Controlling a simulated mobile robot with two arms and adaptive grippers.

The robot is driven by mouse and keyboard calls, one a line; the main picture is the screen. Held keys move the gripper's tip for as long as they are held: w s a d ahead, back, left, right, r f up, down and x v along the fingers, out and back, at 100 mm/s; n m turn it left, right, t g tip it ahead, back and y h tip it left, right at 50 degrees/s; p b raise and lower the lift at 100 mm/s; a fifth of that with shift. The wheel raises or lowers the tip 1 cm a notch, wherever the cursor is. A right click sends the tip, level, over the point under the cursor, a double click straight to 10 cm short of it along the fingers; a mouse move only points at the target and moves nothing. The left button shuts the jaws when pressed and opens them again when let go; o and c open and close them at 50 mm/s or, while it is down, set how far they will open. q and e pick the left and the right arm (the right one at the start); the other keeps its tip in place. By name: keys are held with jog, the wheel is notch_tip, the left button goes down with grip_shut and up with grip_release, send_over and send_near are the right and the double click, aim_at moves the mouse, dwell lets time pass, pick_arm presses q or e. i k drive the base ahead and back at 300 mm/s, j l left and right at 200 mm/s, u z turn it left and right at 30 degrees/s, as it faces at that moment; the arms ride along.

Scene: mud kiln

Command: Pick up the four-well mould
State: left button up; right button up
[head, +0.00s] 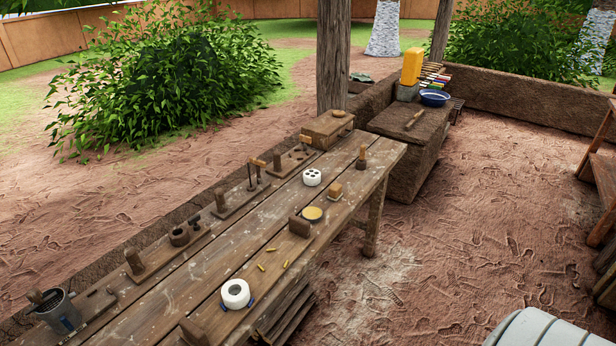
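Neither of my grippers is in the head view.
Open dirt floor (440,260) lies right of the bench.

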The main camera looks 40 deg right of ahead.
aim_at(311, 177)
jog(key=i+l, duration=0.1)
jog(key=l, duration=0.25)
jog(key=i+l, duration=0.1)
jog(key=l, duration=0.3)
jog(key=i+l, duration=0.1)
jog(key=l, duration=0.25)
jog(key=i+l, duration=0.1)
jog(key=l, duration=0.3)
jog(key=i+l, duration=0.1)
jog(key=l, duration=0.25)
